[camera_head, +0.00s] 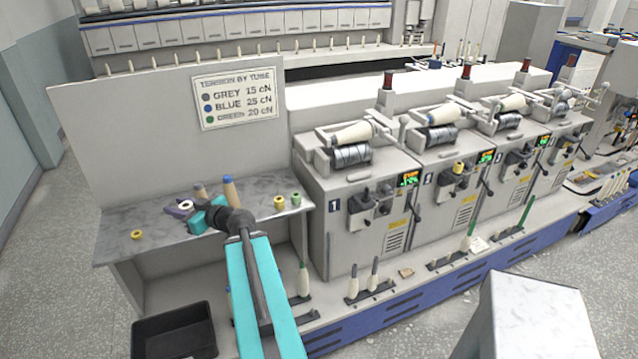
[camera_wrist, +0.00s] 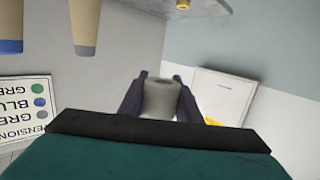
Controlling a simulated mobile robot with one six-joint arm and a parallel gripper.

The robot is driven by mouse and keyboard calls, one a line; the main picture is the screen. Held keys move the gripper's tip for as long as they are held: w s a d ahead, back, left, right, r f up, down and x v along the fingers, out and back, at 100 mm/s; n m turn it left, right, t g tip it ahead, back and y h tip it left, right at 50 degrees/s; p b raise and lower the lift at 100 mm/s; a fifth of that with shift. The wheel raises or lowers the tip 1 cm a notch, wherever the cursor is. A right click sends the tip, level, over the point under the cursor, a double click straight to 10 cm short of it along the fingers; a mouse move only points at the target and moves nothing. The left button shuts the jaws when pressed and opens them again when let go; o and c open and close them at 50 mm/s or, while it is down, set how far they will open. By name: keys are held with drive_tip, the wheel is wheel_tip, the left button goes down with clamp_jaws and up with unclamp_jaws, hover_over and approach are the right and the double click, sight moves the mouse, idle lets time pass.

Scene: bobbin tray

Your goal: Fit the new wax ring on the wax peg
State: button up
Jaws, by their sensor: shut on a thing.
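My gripper (camera_head: 181,207) is over the grey bench at the left. Its dark fingers (camera_wrist: 160,98) are shut on a pale, whitish wax ring (camera_wrist: 160,101), which also shows in the head view (camera_head: 186,204). The ring has a hole in its end. It is held clear of the machines. The wax pegs are on the fronts of the winding units to the right; the nearest unit's front fittings (camera_head: 368,196) are dark and small, and I cannot tell its peg clearly. The second unit carries a yellow ring (camera_head: 458,168) on its front.
The bench (camera_head: 120,249) holds a yellow ring (camera_head: 137,235), another yellow ring (camera_head: 279,203), a green one (camera_head: 296,199) and two cones, one blue-tipped (camera_head: 229,191). A tension sign (camera_head: 237,99) is on the panel behind. A black bin (camera_head: 174,333) stands in front.

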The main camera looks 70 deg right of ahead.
drive_tip(key=s+d+m+g+h+p, duration=0.4)
drive_tip(key=s+d+m+h, duration=0.4)
drive_tip(key=s+d, duration=1.25)
drive_tip(key=s+d+f+m+g+h+p, duration=0.1)
drive_tip(key=s+d+m+g+h, duration=0.2)
drive_tip(key=s, duration=1)
drive_tip(key=s+d+f+m+g+h+p, duration=0.1)
drive_tip(key=s+d+g, duration=0.4)
drive_tip(key=s, duration=0.8)
drive_tip(key=shift+s+d+f+m+h+p, duration=0.25)
drive_tip(key=shift+d+f+m+h+p, duration=0.2)
drive_tip(key=shift+d+m+h, duration=0.6)
drive_tip(key=shift+a, duration=0.1)
